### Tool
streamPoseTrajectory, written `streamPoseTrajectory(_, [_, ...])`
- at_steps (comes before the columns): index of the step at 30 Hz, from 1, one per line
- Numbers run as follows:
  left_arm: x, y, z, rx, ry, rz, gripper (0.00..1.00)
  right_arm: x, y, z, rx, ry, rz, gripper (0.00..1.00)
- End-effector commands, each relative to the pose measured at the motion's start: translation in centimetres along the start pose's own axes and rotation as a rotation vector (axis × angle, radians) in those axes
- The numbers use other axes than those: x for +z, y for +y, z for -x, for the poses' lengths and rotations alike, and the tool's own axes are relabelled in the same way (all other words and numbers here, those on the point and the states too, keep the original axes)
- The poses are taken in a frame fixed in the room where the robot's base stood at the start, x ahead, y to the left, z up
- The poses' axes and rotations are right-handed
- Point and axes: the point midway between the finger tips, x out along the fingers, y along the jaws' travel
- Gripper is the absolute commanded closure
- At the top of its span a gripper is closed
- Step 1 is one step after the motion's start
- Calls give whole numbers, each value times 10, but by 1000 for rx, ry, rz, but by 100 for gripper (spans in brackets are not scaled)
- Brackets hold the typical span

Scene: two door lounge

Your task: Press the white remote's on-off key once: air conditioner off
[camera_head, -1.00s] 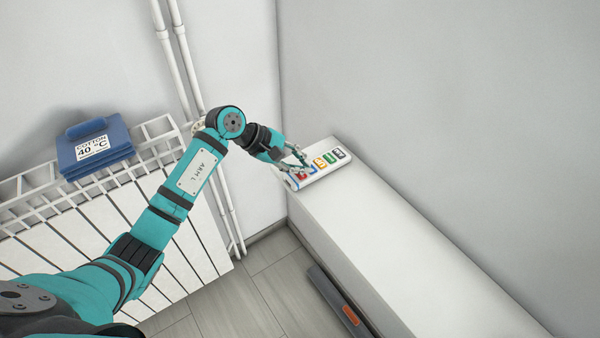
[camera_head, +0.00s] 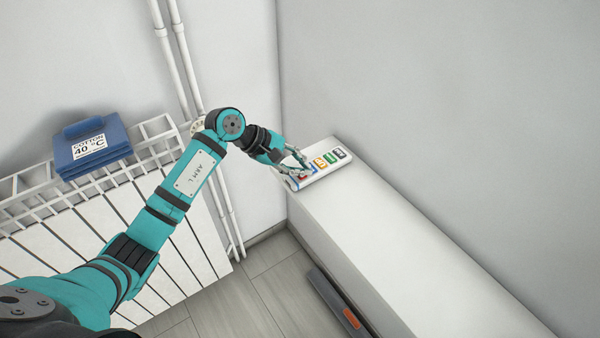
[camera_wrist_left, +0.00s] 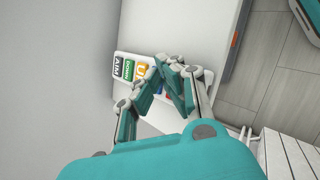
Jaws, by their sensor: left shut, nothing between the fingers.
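The white remote (camera_head: 318,178) lies on the far end of the white ledge (camera_head: 370,240), near the wall corner. Its row of coloured keys shows red, blue, orange, green and dark ones; the red and blue are partly covered by my fingers. My left gripper (camera_head: 304,169) is shut and empty, its fingertips over the red and blue end of the remote; I cannot tell whether they touch a key. In the left wrist view the remote (camera_wrist_left: 122,71) shows its dark, green and orange keys beside the closed fingers (camera_wrist_left: 170,66). My right gripper is not in view.
Folded blue cloths (camera_head: 92,150) with a "COTTON 40 °C" label lie on the white radiator (camera_head: 80,240) at left. Pipes (camera_head: 185,60) run up the wall. The ledge's near part is bare.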

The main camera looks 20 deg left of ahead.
Motion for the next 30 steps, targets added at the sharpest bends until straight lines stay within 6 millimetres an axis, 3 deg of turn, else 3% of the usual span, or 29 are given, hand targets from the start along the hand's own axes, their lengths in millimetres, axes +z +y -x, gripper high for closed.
streamPoseTrajectory(30, [-2, -2, -2, 0, 1, -1, 100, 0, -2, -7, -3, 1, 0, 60])
